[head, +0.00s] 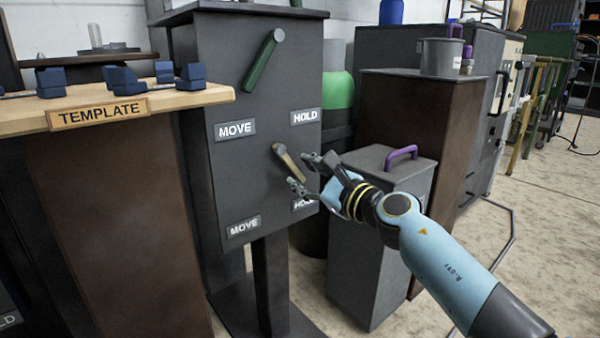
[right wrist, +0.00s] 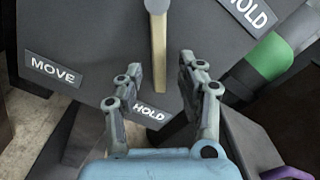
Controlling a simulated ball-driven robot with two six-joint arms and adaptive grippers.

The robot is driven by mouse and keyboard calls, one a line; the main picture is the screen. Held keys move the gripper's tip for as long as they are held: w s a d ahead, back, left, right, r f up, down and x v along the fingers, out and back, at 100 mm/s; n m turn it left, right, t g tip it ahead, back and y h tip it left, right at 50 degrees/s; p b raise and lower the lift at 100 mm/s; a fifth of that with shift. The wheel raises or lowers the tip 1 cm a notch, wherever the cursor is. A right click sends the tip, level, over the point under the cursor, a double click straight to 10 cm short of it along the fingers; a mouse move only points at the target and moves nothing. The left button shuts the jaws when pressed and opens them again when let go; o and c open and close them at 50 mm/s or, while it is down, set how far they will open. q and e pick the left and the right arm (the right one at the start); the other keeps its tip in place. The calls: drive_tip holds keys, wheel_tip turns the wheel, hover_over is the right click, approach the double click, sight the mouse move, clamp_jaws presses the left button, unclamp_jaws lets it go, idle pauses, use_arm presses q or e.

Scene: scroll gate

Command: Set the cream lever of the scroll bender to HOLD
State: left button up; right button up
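The scroll bender is a dark grey box (head: 215,170) on a post. Its cream lever (head: 286,158) runs from its pivot down and to the right, its free end toward the lower HOLD label (head: 304,204). The lower MOVE label (head: 243,227) is at the lower left. My right gripper (head: 299,170) is at the lever, fingers open. In the right wrist view the cream lever (right wrist: 159,50) lies between the open fingertips (right wrist: 160,62), with a gap on both sides. The lower HOLD label (right wrist: 150,113) shows just below its end. My left gripper is not in view.
A green lever (head: 263,62) sits higher on the box, tilted down-left, above upper MOVE (head: 235,130) and HOLD (head: 305,117) labels. A grey bin with a purple handle (head: 375,230) stands close behind my right arm. A wooden TEMPLATE bench (head: 190,97) is at left.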

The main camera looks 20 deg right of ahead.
drive_tip(key=v, duration=1)
